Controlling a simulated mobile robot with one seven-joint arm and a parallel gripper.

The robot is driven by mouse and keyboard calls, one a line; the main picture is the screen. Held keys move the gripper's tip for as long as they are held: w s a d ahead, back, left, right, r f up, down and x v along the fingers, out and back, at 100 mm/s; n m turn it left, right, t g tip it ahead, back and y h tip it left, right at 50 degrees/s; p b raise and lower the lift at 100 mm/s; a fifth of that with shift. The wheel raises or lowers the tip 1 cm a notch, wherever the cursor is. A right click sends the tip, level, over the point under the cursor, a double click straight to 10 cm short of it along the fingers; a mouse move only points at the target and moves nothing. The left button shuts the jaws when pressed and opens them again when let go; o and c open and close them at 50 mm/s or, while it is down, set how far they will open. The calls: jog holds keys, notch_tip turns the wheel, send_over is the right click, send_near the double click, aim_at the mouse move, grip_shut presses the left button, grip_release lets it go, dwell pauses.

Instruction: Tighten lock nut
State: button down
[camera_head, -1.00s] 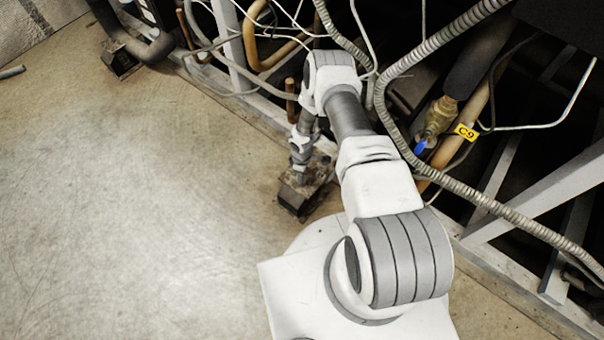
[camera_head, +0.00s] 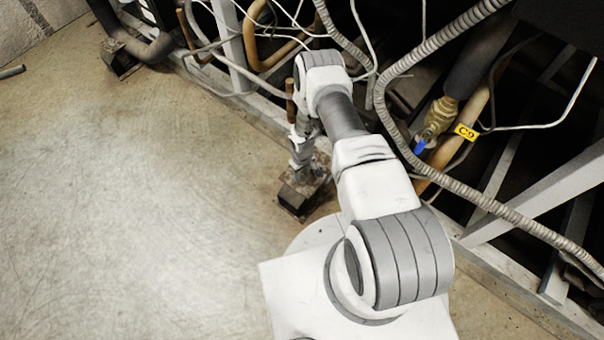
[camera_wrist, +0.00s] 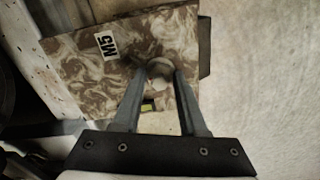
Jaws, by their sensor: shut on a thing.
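My gripper (camera_wrist: 160,80) points down over a mottled brown-and-white mount plate labelled M5 (camera_wrist: 135,40) in the wrist view. Its two grey fingers are closed around a small round, dull metal piece on the plate, which I take to be the lock nut (camera_wrist: 159,67). The fingers hide most of its sides, and the area is dark and blurred, so its thread and seating cannot be made out. In the head view the mount (camera_head: 293,203) is a dark, rusty block on the floor, with my wrist straight above it; the nut is hidden there.
A pale frame rail (camera_wrist: 35,60) runs close beside the mount. In the head view, a ribbed conduit (camera_head: 395,130), pipes and a blue-handled valve with a C-9 tag (camera_head: 466,132) crowd the right. Open concrete floor (camera_head: 130,200) lies to the left.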

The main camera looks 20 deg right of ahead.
dwell(0.4)
jog(key=shift+c, duration=2.2)
grip_release()
notch_tip(320, 180, up, 18)
jog(key=p, duration=0.6)
jog(key=shift+f+p, duration=0.25)
jog(key=shift+p, duration=0.1)
